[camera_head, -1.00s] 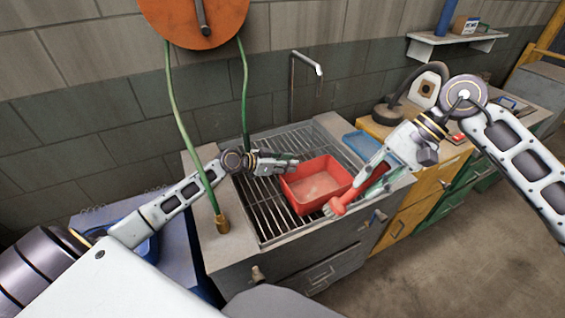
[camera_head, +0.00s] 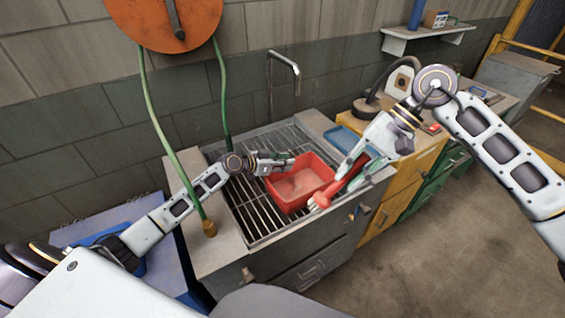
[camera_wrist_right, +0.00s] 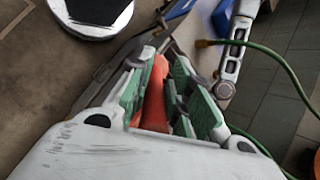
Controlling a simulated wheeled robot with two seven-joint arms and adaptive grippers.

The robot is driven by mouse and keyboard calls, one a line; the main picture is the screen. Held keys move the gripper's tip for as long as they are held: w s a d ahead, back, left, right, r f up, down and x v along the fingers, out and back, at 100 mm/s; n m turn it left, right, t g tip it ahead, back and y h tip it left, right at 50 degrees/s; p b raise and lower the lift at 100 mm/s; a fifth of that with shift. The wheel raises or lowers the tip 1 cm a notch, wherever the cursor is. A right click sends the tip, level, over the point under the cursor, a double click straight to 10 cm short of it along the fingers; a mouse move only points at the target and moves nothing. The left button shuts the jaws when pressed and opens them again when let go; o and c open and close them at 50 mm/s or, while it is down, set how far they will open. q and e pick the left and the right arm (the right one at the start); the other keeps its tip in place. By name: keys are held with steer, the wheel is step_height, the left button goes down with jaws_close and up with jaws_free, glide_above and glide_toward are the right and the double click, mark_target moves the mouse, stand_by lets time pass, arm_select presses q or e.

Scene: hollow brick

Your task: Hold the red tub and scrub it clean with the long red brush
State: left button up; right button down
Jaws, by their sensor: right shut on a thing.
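The red tub (camera_head: 298,186) sits on the metal grate of the sink in the head view, its open top facing up. My left gripper (camera_head: 284,161) is at the tub's back left rim; whether its fingers close on the rim is too small to tell. My right gripper (camera_head: 357,172) is shut on the handle of the red brush (camera_head: 325,196). The brush slants down to the left, its pale bristles by the tub's front right corner. Whether they touch the tub is unclear. In the right wrist view, the red handle (camera_wrist_right: 155,95) lies between the green finger pads.
The slatted grate (camera_head: 250,205) has bare room left of the tub. A tall faucet (camera_head: 284,70) stands behind it. A green hose (camera_head: 165,140) hangs at the left from an orange reel (camera_head: 165,22). A blue tray (camera_head: 348,141) lies right of the grate.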

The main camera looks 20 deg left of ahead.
arm_select(q)
steer(key=shift+c, duration=0.3)
jaws_close()
steer(key=o, duration=0.8)
jaws_free()
steer(key=shift+c, duration=0.3)
jaws_close()
stand_by(1.0)
